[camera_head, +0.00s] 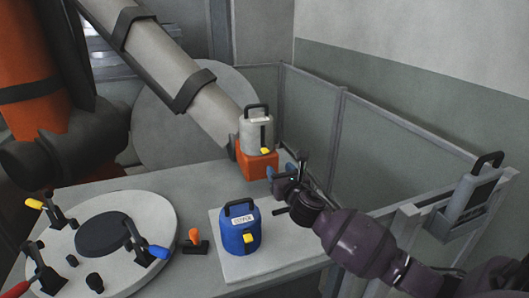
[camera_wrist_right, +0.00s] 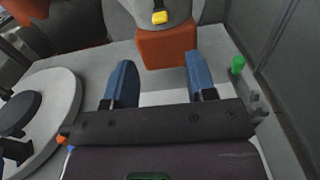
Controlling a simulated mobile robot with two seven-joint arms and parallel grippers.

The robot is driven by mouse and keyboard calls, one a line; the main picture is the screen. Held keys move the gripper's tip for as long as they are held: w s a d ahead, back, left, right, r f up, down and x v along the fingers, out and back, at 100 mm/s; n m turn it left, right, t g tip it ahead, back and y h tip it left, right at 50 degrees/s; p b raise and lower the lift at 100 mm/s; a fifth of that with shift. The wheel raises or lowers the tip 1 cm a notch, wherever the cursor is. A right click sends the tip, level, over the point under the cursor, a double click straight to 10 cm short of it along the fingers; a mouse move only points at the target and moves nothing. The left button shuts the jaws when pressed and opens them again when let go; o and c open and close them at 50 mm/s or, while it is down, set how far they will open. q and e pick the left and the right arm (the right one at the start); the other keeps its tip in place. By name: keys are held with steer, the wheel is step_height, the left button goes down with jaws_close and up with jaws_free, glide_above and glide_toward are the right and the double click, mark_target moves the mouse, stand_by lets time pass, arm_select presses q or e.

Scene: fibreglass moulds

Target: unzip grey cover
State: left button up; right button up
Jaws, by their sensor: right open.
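The grey cover (camera_head: 255,136) is a grey cylinder with a black top handle, a white label and a yellow zip pull (camera_head: 265,150) low on its front. It stands upright on an orange block (camera_head: 257,165) at the back of the table. My right gripper (camera_head: 279,170) is in front of the block and slightly right of it, open and empty, apart from the cover. In the right wrist view, its blue fingers (camera_wrist_right: 160,78) are spread and point toward the orange block. The cover's lower part and yellow pull (camera_wrist_right: 159,17) show at the top there. My left gripper is not in view.
A blue cover (camera_head: 239,236) with a yellow pull stands on a white board (camera_head: 290,245). A round mould (camera_head: 150,215) with several toggle clamps lies left. A large orange and grey arm (camera_head: 165,65) reaches behind the grey cover. Grey panels (camera_head: 375,150) bound the right side.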

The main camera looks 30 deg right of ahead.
mark_target(266, 152)
steer(key=x, duration=1.1)
steer(key=shift+w+b, duration=0.1)
steer(key=shift+b, duration=0.25)
jaws_close()
